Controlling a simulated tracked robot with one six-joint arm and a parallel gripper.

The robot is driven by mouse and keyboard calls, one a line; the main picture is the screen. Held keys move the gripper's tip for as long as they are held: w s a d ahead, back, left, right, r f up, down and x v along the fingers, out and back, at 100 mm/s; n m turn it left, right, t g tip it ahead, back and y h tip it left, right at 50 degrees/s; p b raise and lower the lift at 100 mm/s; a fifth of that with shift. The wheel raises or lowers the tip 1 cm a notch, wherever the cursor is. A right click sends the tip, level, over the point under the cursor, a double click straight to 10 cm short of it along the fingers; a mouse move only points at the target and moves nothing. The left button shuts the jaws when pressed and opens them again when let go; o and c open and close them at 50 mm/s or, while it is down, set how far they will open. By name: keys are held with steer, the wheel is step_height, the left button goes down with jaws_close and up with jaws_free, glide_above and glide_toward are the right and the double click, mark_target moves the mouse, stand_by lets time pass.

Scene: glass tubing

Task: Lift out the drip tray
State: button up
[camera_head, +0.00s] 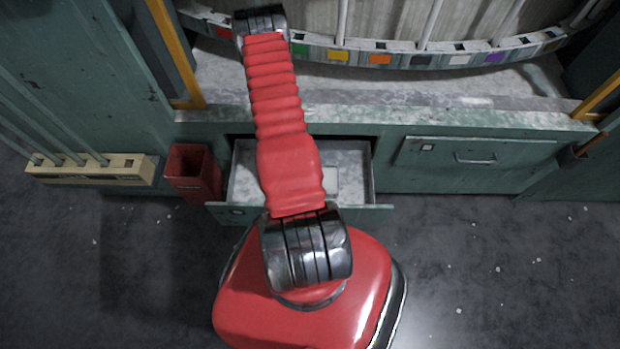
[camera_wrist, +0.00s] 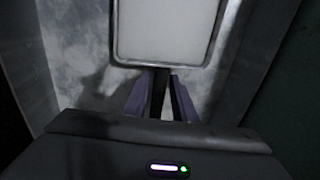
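The drip tray (camera_wrist: 168,30) is a pale, flat rectangle with a raised grey rim, lying in an open drawer in the wrist view. Its far end is cut off by the top of the picture. My gripper (camera_wrist: 160,72) has its fingertips at the tray's near rim. Dark parts between the fingers hide whether they are apart, shut, or on the rim. In the head view a small pale part of what looks like the tray (camera_head: 331,180) shows in the drawer (camera_head: 244,180), right of my red arm. My gripper is hidden there.
The drawer has upright side walls close on both sides. A red bin (camera_head: 193,172) stands left of it, beside a pale block with rods (camera_head: 92,168). A closed drawer (camera_head: 474,158) with a handle is at the right. The floor at front right is mostly clear.

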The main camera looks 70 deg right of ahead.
steer(key=shift+c, duration=0.5)
jaws_close()
steer(key=shift+r, duration=0.15)
steer(key=shift+r, duration=4.85)
